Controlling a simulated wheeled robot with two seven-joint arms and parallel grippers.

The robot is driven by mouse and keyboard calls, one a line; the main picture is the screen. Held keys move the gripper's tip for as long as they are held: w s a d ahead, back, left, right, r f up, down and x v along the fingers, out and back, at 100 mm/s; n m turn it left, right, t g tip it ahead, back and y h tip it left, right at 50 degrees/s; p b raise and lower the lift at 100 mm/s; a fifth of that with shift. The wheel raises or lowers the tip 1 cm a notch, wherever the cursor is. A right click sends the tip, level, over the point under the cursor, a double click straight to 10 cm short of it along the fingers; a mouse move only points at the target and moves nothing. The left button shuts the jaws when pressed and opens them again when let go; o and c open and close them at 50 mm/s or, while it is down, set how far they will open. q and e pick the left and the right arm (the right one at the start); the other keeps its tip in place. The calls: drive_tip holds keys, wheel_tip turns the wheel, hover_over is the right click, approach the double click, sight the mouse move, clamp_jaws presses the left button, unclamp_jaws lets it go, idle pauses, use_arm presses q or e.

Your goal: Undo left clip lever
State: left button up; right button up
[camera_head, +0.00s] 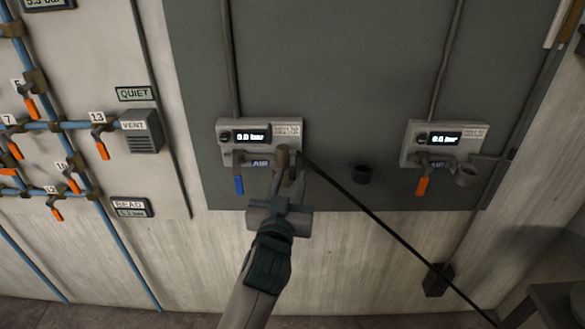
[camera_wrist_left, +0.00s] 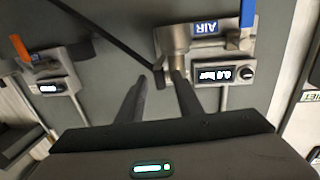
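The left air unit (camera_head: 260,132) is a pale box with a display, an AIR label and a blue lever (camera_head: 239,185) hanging down. A brass-grey coupling (camera_head: 283,156) sits at its underside, with a black hose (camera_head: 370,210) running off to the lower right. My left gripper (camera_head: 287,178) is just below the coupling. In the left wrist view its fingers (camera_wrist_left: 160,82) are apart, with the right fingertip close to the coupling (camera_wrist_left: 178,66). A small dark piece (camera_wrist_left: 159,79) beside the coupling may be the clip lever. Contact cannot be told. My right gripper is out of view.
A second unit (camera_head: 444,144) with an orange lever (camera_head: 422,186) is on the right of the grey panel. Blue pipes with orange valves (camera_head: 102,150) are on the left wall. A table (camera_head: 558,300) stands lower right.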

sight(293, 161)
use_arm(q)
drive_tip(key=shift+w+d, duration=0.15)
drive_tip(key=shift+w, duration=0.55)
drive_tip(key=shift+w+d, duration=0.1)
drive_tip(key=shift+w, duration=0.55)
clamp_jaws()
